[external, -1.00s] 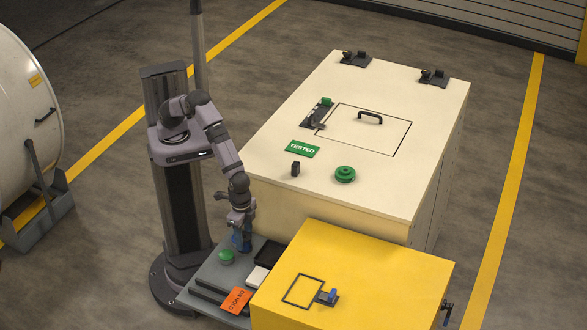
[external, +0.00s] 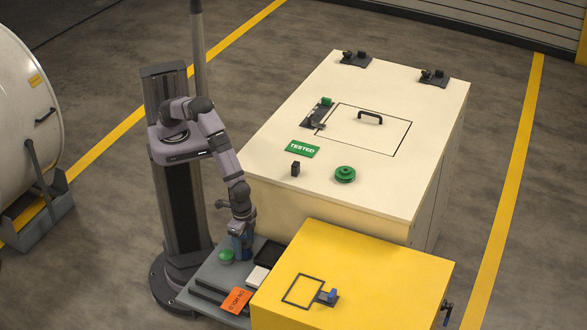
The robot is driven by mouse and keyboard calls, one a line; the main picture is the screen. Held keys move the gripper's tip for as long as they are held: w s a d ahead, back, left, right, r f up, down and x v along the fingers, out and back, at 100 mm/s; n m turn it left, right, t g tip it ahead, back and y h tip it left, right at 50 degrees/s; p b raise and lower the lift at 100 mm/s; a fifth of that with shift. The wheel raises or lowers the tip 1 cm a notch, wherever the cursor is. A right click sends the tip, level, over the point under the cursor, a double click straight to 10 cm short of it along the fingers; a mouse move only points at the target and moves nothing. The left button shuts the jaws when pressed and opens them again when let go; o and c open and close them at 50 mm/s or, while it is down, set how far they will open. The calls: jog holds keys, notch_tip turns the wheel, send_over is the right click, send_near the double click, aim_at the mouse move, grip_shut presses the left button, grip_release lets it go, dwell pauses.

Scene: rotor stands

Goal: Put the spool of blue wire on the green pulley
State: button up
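The green pulley (external: 345,174) lies on the cream cabinet top, right of the green TESTED sign. A small blue thing, probably the spool of blue wire (external: 247,247), shows at the grey shelf beside the yellow cabinet. My gripper (external: 241,243) points down at it, with its fingers around or right beside it. The fingers are too small and partly covered to tell whether they are open or shut on it.
A green dome button (external: 226,256), a white block (external: 258,276), a black tray (external: 269,253) and an orange tag (external: 235,300) are close by on the grey shelf (external: 213,276). The yellow cabinet (external: 370,285) stands to the right. A small black block (external: 295,168) is left of the pulley.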

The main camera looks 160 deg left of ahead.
aim_at(244, 244)
notch_tip(244, 244, up, 12)
jog(key=b, duration=0.1)
jog(key=shift+r, duration=0.2)
dwell(0.5)
jog(key=s+d+m, duration=0.4)
jog(key=s+d, duration=0.3)
jog(key=s, duration=0.5)
jog(key=s+d+r+m, duration=0.1)
jog(key=s+d+m, duration=0.3)
jog(key=s+d, duration=0.3)
jog(key=s, duration=0.5)
jog(key=shift+r+m, duration=0.2)
jog(key=shift+m, duration=0.2)
jog(key=shift+o, duration=0.5)
jog(key=shift+s+d+f, duration=0.1)
jog(key=shift+s+d, duration=0.1)
jog(key=shift+s, duration=0.2)
